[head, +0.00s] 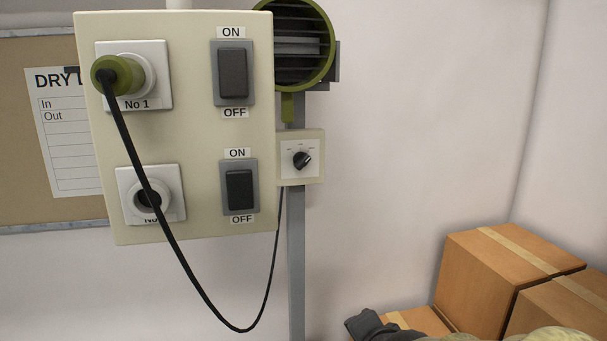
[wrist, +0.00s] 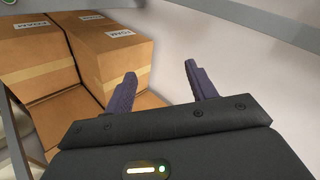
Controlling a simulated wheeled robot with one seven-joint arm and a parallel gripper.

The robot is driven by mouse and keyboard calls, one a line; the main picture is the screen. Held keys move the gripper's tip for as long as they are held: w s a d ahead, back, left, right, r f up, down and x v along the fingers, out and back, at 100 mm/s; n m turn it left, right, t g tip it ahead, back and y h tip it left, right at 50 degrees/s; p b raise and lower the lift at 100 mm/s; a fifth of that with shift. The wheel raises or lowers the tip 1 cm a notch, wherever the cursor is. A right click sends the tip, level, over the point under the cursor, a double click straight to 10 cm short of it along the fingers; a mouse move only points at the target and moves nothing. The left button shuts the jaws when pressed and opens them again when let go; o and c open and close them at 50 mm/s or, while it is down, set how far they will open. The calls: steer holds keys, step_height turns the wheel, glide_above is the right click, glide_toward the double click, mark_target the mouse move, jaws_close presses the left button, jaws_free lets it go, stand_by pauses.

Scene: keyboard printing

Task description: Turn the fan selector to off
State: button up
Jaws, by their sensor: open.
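The fan selector (head: 302,160) is a black rotary knob on a small cream box fixed to a grey post, right of the large switch panel. Its pointer looks tilted toward the upper right; the small labels around it are too small to read. The fan (head: 299,45), with a green rim and dark grille, sits above it on the post. My gripper (wrist: 158,80) is open and empty in the wrist view, its two fingers apart in front of cardboard boxes. The selector does not show in the wrist view.
The cream panel (head: 195,130) carries two rocker switches and two sockets. A green plug (head: 117,75) sits in the upper socket, its black cable (head: 185,245) looping below the panel toward the selector box. Cardboard boxes (head: 500,265) are stacked at lower right. The wall right of the post is bare.

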steer(key=a+r+m+t+y+p, duration=0.1)
steer(key=r+m, duration=0.3)
steer(key=r, duration=0.5)
steer(key=a+r+m+t+y+p, duration=0.1)
steer(key=a+r+m+t+p, duration=0.2)
steer(key=r, duration=0.7)
steer(key=a+r+m+t+y+p, duration=0.1)
steer(key=a+r+m+t+p, duration=0.2)
steer(key=r+m, duration=0.3)
step_height(320, 180, up, 4)
steer(key=shift+w+f+t+p, duration=0.25)
steer(key=shift+w+t+p, duration=0.15)
steer(key=shift+p, duration=0.2)
steer(key=shift+f, duration=0.1)
